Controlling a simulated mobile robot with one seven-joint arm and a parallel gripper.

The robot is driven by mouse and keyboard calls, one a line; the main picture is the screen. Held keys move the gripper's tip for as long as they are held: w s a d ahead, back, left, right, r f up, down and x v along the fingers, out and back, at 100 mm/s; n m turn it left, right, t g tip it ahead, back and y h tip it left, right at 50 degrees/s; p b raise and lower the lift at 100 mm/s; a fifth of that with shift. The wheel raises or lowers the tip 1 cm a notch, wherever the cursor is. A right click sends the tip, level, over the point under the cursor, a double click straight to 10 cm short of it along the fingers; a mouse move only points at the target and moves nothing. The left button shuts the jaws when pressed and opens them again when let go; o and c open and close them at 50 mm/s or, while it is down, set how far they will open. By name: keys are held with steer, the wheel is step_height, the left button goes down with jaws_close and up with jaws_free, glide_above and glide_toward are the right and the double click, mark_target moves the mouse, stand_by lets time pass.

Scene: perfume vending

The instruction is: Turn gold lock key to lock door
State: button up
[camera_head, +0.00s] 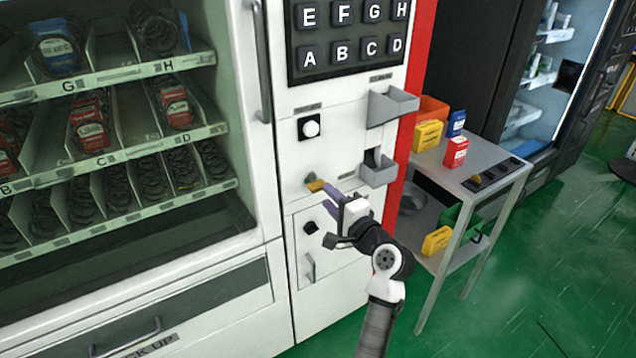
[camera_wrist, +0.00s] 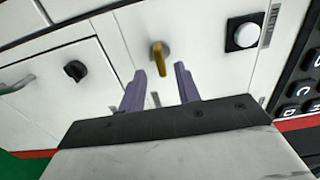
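The gold lock key (camera_head: 316,185) sticks out of a round lock on the white front panel of the vending machine (camera_head: 330,158). My gripper (camera_head: 328,197) is just in front of and slightly below the key. In the wrist view the gold key (camera_wrist: 156,68) stands beyond and between the two purple fingers. My gripper in that view (camera_wrist: 160,88) is open, with a clear gap between the fingers. I cannot tell whether a finger touches the key. The machine's glass door with its long handle (camera_head: 262,60) is at the left and looks closed.
A white button (camera_head: 311,128) sits above the key, and a black knob (camera_head: 310,228) below it. Two grey trays (camera_head: 392,106) jut out at the right. A grey cart (camera_head: 487,167) with several small boxes stands right of the machine. Green floor is free at right.

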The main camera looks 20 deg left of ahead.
mark_target(318, 184)
steer(key=p+x, duration=0.1)
steer(key=x, duration=0.5)
steer(key=shift+c, duration=0.4)
jaws_close()
